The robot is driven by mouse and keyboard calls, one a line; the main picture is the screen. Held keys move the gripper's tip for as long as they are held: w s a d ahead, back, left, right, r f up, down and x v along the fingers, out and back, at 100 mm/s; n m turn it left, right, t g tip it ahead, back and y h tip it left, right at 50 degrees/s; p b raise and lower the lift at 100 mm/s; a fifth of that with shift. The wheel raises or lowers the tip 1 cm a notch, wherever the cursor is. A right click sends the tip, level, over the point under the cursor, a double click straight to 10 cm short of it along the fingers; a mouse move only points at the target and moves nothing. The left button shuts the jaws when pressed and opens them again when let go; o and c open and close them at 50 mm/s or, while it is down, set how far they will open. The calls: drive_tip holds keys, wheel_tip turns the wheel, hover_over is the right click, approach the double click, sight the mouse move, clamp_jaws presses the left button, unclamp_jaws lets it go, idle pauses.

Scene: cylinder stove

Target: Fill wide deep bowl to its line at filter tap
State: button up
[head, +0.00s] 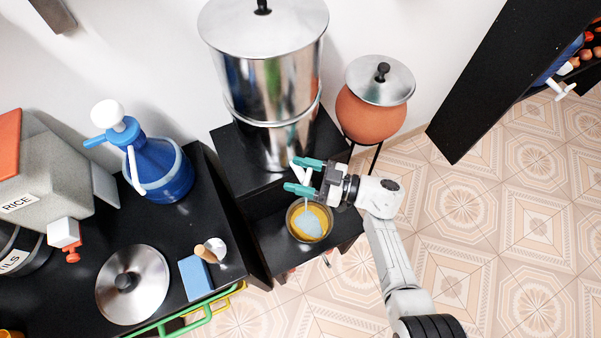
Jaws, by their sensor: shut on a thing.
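The filter is a tall shiny steel cylinder (268,85) with a lid, standing on a black stand. Its tap (299,173) shows as a small white piece low at its front. My gripper (302,175), with teal fingertips, is at the tap and shut on it; the fingers partly hide it. The wide deep bowl (294,226) stands on the lower black shelf below the tap, yellowish inside. Pale blue water lies in the bowl, and a thin pale stream shows under the gripper. The bowl's line cannot be made out.
A clay pot (370,116) with a steel lid stands right of the filter. On the black counter at left are a blue jug (160,170), a steel lid (132,284), a blue sponge (195,278) and a rice container (55,165). Tiled floor (500,240) is open at right.

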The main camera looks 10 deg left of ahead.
drive_tip(key=o, duration=1)
drive_tip(key=shift+c, duration=0.2)
drive_tip(key=s+d, duration=0.1)
drive_tip(key=d, duration=0.9)
drive_tip(key=shift+s+d+b, duration=0.25)
drive_tip(key=shift+d+b, duration=0.1)
